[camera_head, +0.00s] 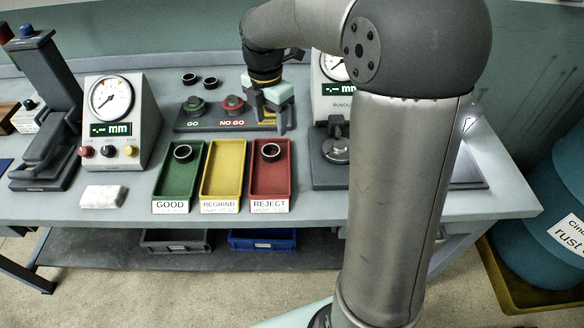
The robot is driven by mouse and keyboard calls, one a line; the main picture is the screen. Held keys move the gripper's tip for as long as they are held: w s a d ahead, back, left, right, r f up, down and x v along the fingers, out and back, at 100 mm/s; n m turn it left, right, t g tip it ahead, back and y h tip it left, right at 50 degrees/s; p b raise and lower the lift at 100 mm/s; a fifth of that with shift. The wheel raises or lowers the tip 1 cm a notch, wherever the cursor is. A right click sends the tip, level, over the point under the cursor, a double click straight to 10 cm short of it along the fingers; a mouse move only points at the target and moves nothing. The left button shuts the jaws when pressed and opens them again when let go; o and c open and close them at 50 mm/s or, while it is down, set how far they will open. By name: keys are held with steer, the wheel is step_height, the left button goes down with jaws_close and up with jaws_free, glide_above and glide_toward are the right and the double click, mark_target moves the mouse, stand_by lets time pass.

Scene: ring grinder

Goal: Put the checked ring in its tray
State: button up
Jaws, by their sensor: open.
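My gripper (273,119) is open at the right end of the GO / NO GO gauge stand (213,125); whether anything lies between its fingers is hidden. One dark ring (183,152) lies in the green GOOD tray (171,190). Another ring (271,151) lies in the red REJECT tray (270,186). The yellow REGRIND tray (222,175) between them looks empty. Two more rings, a left one (189,79) and a right one (210,82), lie on the table behind the stand. Nothing marks which ring is the checked one.
A dial gauge box (121,121) and a dark stand (47,110) stand on the left. A white cloth (103,196) lies near the table's front edge. A second gauge (331,82) and a dark fixture (331,155) are partly behind my arm. A blue drum (560,190) stands right.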

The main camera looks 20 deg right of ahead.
steer(key=s+f+m, duration=0.2)
steer(key=s+m, duration=0.9)
steer(key=s, duration=0.1)
steer(key=s+f+m, duration=0.2)
steer(key=s+m, duration=0.9)
steer(key=m, duration=0.1)
steer(key=shift+s+a, duration=0.2)
steer(key=shift+s, duration=0.15)
